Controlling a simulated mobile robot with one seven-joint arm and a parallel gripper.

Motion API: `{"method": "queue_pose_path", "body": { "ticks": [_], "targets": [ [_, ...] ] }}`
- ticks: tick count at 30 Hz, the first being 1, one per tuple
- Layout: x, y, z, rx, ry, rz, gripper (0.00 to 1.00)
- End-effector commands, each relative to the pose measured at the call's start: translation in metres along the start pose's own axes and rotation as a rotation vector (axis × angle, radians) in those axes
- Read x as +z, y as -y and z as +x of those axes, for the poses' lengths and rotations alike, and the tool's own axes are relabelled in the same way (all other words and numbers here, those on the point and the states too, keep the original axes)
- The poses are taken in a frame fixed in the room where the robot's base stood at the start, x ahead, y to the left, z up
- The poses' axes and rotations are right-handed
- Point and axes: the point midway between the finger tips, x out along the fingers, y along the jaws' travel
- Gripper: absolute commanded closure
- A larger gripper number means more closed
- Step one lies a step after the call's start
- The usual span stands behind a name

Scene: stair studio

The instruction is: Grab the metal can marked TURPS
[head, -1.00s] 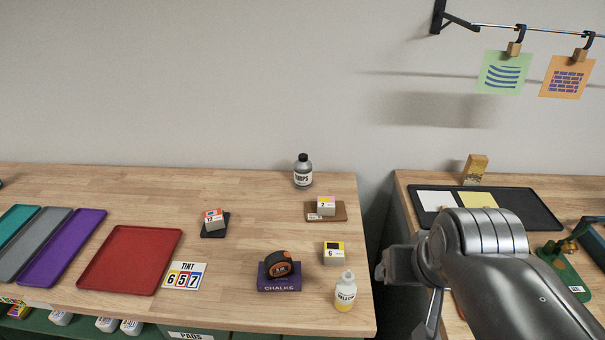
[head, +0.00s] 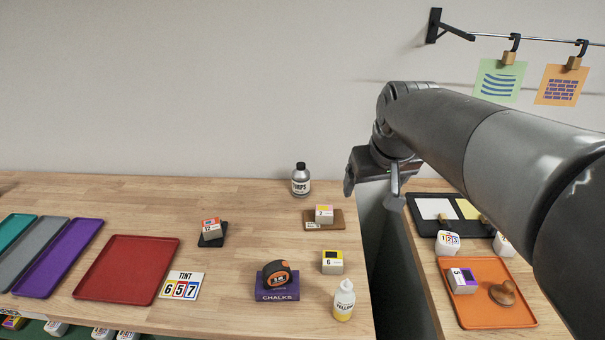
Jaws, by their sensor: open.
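The metal can marked TURPS (head: 301,182) stands upright near the back right of the left wooden table. It is grey with a black cap and a pale label, only partly readable. My gripper (head: 371,191) is to the right of the can, above the gap between the two tables. Its fingers point down and are apart, with nothing seen between them. It is clear of the can.
A small block on a brown board (head: 338,221) sits just in front of the can. A tape measure (head: 277,273) rests on the purple CHALKS box (head: 277,291). A yellow bottle (head: 343,301) stands at the front right. An orange tray (head: 487,316) lies on the right table.

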Motion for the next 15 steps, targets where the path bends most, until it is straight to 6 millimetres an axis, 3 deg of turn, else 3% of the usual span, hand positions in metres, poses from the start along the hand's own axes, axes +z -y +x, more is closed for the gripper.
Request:
{"method": "queue_pose_path", "body": {
  "ticks": [1,6,15],
  "targets": [
    [-0.019,0.002,0.009,-0.008,0.008,-0.019,0.18],
    [-0.077,0.007,0.039,-0.033,0.019,-0.084,0.18],
    [-0.165,0.023,0.113,-0.088,0.032,-0.189,0.18]
  ]
}}
